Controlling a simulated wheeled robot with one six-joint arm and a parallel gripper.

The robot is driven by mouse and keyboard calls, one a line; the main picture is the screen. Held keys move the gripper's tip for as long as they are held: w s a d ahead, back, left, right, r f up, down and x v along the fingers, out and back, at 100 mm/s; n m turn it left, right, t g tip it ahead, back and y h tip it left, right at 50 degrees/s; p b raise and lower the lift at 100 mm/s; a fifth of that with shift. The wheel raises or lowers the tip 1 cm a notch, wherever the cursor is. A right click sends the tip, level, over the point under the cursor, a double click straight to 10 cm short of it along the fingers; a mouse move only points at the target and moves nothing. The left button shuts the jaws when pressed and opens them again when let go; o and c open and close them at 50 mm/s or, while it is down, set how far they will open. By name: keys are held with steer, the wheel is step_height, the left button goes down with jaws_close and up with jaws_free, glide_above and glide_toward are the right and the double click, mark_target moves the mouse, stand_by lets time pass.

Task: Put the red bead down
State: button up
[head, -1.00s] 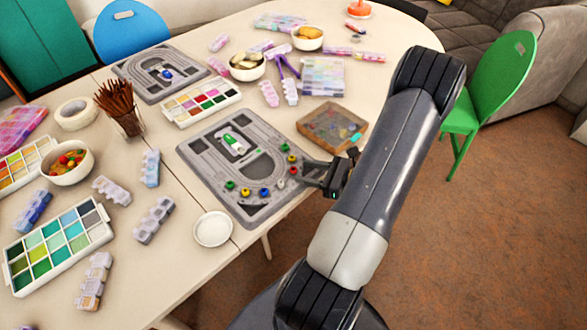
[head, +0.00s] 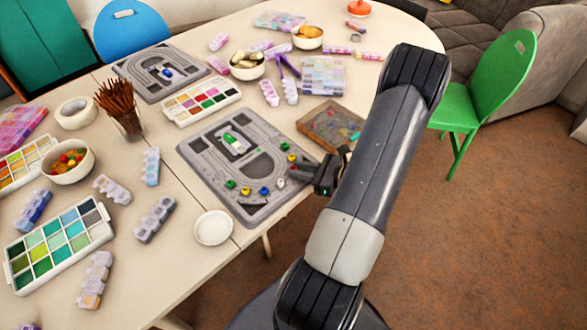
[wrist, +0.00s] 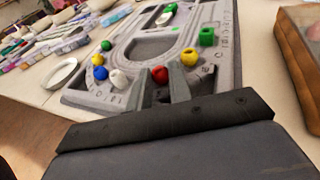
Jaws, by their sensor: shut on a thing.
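The red bead (wrist: 159,74) is between the two fingertips of my gripper (wrist: 159,84) in the wrist view; the fingers are shut on it. It is at the curved near end of the grey bead board (wrist: 222,75), and I cannot tell whether it touches the board. In the head view, my gripper (head: 296,174) reaches in over the board's right edge, with the red bead (head: 293,169) small at its tip. A yellow bead (wrist: 189,57) is just beyond it and a white bead (wrist: 118,80) is to its left.
Blue (wrist: 100,73), yellow (wrist: 98,60) and green (wrist: 206,36) beads stand around the board's curve. A wooden-framed tray (head: 332,124) lies right of the board. A small white dish (head: 213,228) is at the board's near left. A second bead board (head: 160,72) is farther back.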

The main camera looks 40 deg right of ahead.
jaws_close()
step_height(320, 180, up, 10)
steer(key=shift+p, duration=0.35)
